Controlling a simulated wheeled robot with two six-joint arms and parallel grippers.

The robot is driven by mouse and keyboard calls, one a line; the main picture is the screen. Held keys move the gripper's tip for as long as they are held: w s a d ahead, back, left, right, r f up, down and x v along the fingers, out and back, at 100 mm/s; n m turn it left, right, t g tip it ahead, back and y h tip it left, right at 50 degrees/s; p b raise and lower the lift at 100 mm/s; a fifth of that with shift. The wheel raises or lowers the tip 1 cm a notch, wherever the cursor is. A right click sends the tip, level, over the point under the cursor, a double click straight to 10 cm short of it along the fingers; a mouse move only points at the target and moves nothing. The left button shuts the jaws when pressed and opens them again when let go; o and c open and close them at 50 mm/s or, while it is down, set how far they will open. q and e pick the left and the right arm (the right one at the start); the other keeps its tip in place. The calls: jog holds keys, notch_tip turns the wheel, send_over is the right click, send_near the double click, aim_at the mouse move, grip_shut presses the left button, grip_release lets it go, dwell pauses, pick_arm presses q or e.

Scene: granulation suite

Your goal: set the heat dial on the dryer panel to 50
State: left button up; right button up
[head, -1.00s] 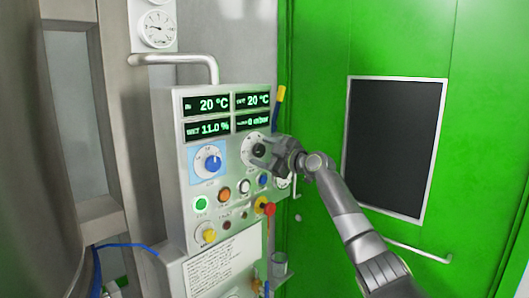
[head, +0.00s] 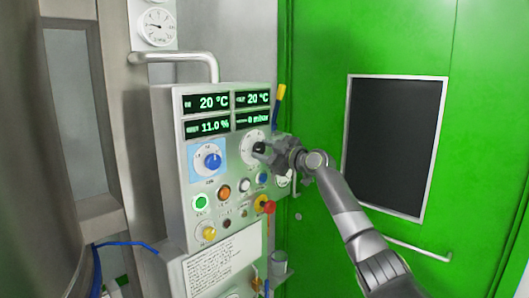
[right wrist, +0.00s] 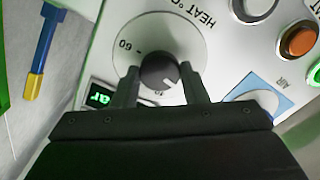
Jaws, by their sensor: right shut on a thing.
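The heat dial's black knob (head: 260,146) sits on a round white face at the right of the dryer panel (head: 180,165). In the right wrist view the knob (right wrist: 158,70) has a white mark toward its lower right edge. Its face (right wrist: 135,33) carries "HEAT °C" and a "60" at left; the other figures are partly hidden by my fingers. My right gripper (head: 264,152) is shut on the knob, one finger on each side, as the right wrist view (right wrist: 159,80) also shows. My left gripper is not in view.
A blue air knob (head: 212,160) is left of the heat dial. Green (head: 201,203) and orange (head: 224,192) buttons and a red-topped knob (head: 268,208) are below. Displays above read 20 °C, 20 °C and 11.0 %. A yellow-ended blue handle (head: 280,95) hangs at the panel's right edge.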

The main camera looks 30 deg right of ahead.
jog(key=m, duration=0.2)
jog(key=shift+m, duration=0.3)
jog(key=m, duration=0.2)
jog(key=shift+m, duration=0.4)
jog(key=m, duration=0.2)
jog(key=shift+m+p, duration=0.4)
jog(key=m+p, duration=0.1)
jog(key=m, duration=0.2)
jog(key=shift+m, duration=0.3)
jog(key=m+p, duration=0.2)
jog(key=m, duration=0.3)
jog(key=shift+r+p, duration=0.1)
jog(key=shift+p, duration=0.25)
jog(key=shift+m+p, duration=1.25)
jog(key=shift+m, duration=1.15)
